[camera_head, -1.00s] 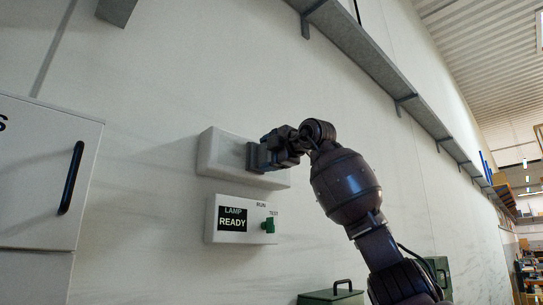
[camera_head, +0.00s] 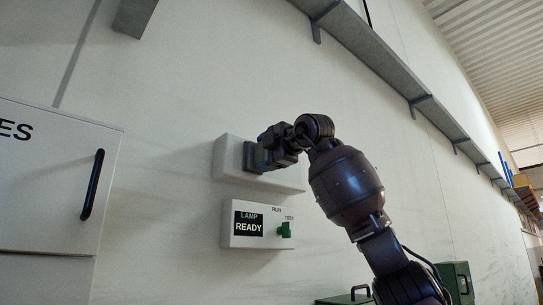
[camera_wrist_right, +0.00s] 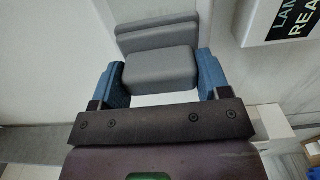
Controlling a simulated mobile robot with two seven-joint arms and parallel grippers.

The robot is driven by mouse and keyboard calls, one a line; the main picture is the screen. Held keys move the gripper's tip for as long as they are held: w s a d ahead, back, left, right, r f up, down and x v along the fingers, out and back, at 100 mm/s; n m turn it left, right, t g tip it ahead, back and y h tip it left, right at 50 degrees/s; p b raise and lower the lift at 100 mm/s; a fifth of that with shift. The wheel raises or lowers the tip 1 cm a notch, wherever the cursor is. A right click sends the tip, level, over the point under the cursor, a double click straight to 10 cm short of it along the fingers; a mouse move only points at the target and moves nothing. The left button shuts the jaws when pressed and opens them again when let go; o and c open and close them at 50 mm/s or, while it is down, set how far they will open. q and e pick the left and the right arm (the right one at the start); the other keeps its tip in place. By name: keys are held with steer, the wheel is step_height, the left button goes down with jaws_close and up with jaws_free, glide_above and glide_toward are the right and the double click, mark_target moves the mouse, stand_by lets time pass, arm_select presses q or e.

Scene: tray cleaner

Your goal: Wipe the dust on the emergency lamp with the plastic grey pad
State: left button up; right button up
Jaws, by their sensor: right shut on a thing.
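The emergency lamp (camera_head: 229,164) is a white box on the wall, left of my right arm in the head view. My right gripper (camera_head: 266,155) is shut on the plastic grey pad (camera_head: 250,158). The pad is at the lamp's front face, left of its middle, and appears to touch it. In the right wrist view the grey pad (camera_wrist_right: 160,70) sits between the two blue fingers of my right gripper (camera_wrist_right: 162,78). My arm and gripper hide part of the lamp's right side. I cannot make out dust on the lamp. My left gripper is not in view.
A white control box (camera_head: 258,239) reading "LAMP READY" with a green knob (camera_head: 285,230) is just below the lamp. A cabinet (camera_head: 45,180) with a black handle is at left. A grey rail (camera_head: 370,55) runs above. Green boxes (camera_head: 457,280) stand low at right.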

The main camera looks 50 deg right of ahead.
steer(key=shift+w+a, duration=0.15)
steer(key=shift+a, duration=1)
steer(key=shift+w+a, duration=0.1)
steer(key=shift+a, duration=1.05)
steer(key=shift+s, duration=0.1)
steer(key=shift+s+b, duration=0.5)
steer(key=shift+s, duration=0.05)
steer(key=shift+s+a+b, duration=0.15)
steer(key=shift+s+b, duration=0.2)
steer(key=shift+s, duration=0.85)
steer(key=shift+s+a+b, duration=0.1)
steer(key=shift+s+b, duration=0.25)
steer(key=shift+s, duration=0.8)
steer(key=s, duration=0.3)
steer(key=shift+a, duration=0.15)
